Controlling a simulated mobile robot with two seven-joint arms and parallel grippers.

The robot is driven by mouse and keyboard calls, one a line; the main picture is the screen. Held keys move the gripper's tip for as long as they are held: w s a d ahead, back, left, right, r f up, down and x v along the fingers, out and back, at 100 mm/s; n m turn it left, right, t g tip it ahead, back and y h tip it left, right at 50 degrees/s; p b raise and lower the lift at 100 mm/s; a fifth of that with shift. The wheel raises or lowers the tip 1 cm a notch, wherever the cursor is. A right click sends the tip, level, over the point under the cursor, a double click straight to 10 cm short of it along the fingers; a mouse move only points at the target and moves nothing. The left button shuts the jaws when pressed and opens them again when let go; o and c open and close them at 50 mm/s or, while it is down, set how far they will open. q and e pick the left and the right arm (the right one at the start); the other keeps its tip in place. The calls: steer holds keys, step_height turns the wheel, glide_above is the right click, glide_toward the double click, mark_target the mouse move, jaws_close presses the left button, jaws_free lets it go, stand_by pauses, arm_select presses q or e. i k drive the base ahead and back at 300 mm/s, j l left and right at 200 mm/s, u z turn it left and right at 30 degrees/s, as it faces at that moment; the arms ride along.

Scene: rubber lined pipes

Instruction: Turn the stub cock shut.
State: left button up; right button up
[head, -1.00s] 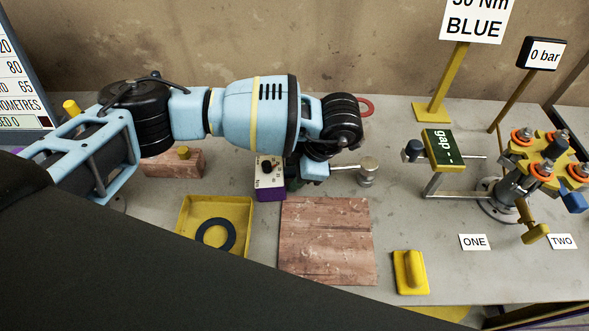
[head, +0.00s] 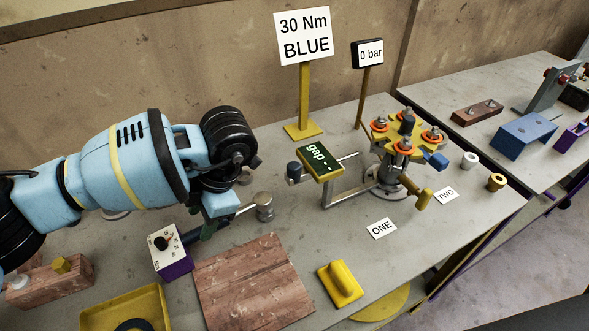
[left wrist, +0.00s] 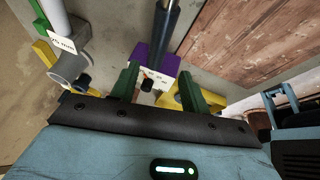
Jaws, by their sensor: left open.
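The stub cock appears to be the yellow lever (head: 420,198) at the front of the flanged pipe fitting (head: 390,172), between the cards ONE (head: 381,228) and TWO (head: 445,195). Its lever slants out toward the bench front. My left gripper (head: 208,226) is well to the left of it, low over the bench beside the dial box (head: 172,255). In the left wrist view its green fingers (left wrist: 158,88) are apart, with the white-faced dial box (left wrist: 150,82) showing between and beyond them. My right gripper is not in view.
A silver-headed tool (head: 264,206) is close beside my left gripper. A green gap display (head: 320,161) stands left of the fitting. A wooden board (head: 252,283) and yellow block (head: 340,284) lie in front. The TWO card lies near the bench's right edge.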

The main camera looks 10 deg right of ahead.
mark_target(425, 198)
steer(key=k+z, duration=0.15)
steer(key=z, duration=0.8)
steer(key=i+j+z, duration=0.1)
steer(key=z, duration=0.25)
steer(key=l+z, duration=0.25)
steer(key=z, duration=0.25)
